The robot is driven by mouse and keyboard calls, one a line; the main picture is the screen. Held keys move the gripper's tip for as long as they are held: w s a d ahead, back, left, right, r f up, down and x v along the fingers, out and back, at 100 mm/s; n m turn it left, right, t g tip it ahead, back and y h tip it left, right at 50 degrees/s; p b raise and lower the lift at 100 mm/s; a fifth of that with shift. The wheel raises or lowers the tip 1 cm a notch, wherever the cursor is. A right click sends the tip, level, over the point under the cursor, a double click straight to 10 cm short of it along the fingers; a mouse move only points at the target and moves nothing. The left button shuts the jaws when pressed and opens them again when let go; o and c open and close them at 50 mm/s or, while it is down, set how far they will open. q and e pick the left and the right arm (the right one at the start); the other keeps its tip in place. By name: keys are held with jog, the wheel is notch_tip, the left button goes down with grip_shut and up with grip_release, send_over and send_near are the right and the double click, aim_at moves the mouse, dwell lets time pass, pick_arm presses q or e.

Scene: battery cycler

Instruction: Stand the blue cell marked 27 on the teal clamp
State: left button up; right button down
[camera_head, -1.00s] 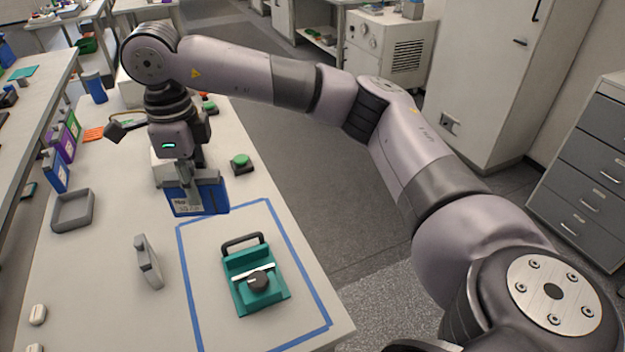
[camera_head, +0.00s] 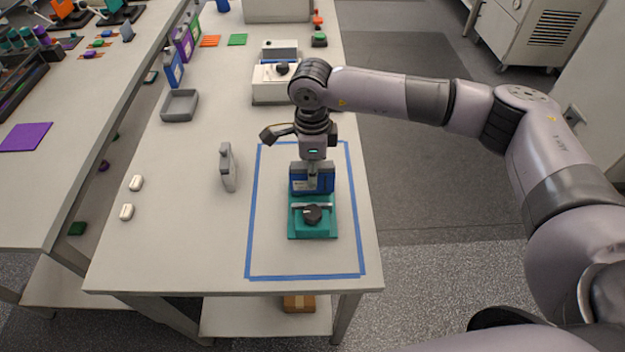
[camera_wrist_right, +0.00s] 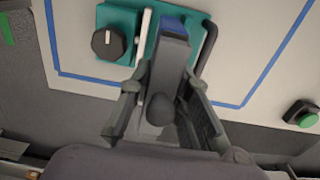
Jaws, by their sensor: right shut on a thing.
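The teal clamp (camera_head: 313,231) sits inside the blue tape outline, with a black knob (camera_head: 312,214) at its front and a white bar across it. My right gripper (camera_head: 312,170) is shut on the blue cell (camera_head: 326,180), which is upright at the back part of the clamp. From the head view I cannot tell whether the cell touches the clamp. In the right wrist view the blue cell (camera_wrist_right: 172,25) shows between the fingers, over the teal clamp (camera_wrist_right: 118,22) between its white bar and dark handle. The number on the cell is not readable. My left gripper is not in view.
The blue tape outline (camera_head: 250,225) has free room around the clamp. A grey upright piece (camera_head: 227,168) stands left of it. A grey tray (camera_head: 179,105) and a white device (camera_head: 270,88) are farther back.

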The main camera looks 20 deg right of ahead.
jog(key=shift+w+a+f, duration=0.1)
jog(key=shift+f, duration=0.55)
notch_tip(320, 180, down, 3)
jog(key=shift+f+p, duration=0.2)
jog(key=shift+p, duration=0.45)
jog(key=shift+f, duration=0.35)
jog(key=shift+f, duration=0.15)
jog(key=c, duration=1.5)
grip_release()
